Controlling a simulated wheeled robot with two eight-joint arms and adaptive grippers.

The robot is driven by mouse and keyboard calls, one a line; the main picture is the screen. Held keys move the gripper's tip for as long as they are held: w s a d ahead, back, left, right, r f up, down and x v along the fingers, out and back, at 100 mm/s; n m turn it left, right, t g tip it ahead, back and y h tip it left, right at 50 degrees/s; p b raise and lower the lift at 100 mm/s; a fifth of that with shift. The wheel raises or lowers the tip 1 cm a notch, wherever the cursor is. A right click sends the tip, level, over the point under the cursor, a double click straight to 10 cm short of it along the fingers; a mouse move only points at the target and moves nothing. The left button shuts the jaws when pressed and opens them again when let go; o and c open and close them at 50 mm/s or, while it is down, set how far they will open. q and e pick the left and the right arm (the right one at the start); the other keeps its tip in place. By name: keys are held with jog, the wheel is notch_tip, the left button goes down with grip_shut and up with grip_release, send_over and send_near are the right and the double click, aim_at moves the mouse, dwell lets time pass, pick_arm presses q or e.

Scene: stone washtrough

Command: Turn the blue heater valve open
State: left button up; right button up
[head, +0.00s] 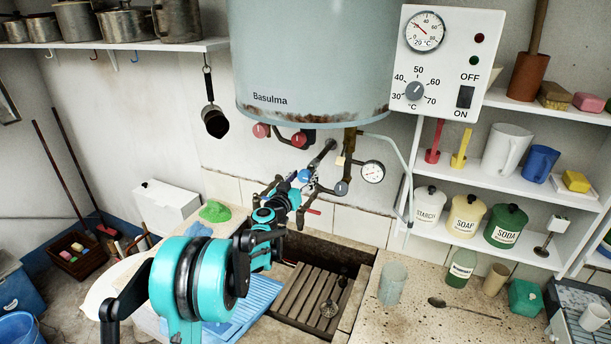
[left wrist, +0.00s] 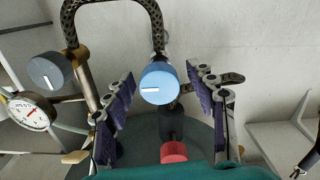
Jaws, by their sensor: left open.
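The blue heater valve (head: 304,176) is a round knob on the pipework under the tank. In the left wrist view the blue knob (left wrist: 159,84) faces me, with a white mark lying roughly level across it. My left gripper (head: 291,192) is at the valve, its arm reaching up from below. In the left wrist view the left gripper (left wrist: 161,98) is open, with one ridged purple finger on each side of the knob and a visible gap on both sides. The head view partly hides the fingers behind the wrist. My right gripper is in neither view.
A red knob (left wrist: 173,151) lies close below the blue one in the wrist view. A grey knob (left wrist: 48,70) and a dial gauge (left wrist: 27,111) are at its left. The tank (head: 312,55) hangs above, and the trough (head: 318,292) lies below. Curved pipes surround the valve.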

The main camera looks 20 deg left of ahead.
pick_arm(q)
jog(key=shift+w+d, duration=0.1)
jog(key=shift+w, duration=0.7)
jog(key=c, duration=1.2)
jog(key=shift+n, duration=0.4)
jog(key=n+b, duration=0.1)
jog(key=n, duration=0.2)
jog(key=shift+n, duration=0.3)
jog(key=n+b, duration=0.1)
jog(key=n, duration=0.3)
jog(key=shift+n, duration=0.3)
jog(key=n+b, duration=0.1)
jog(key=n, duration=0.3)
jog(key=shift+r, duration=0.1)
jog(key=n, duration=0.4)
jog(key=shift+r+n, duration=0.1)
jog(key=shift+n, duration=0.5)
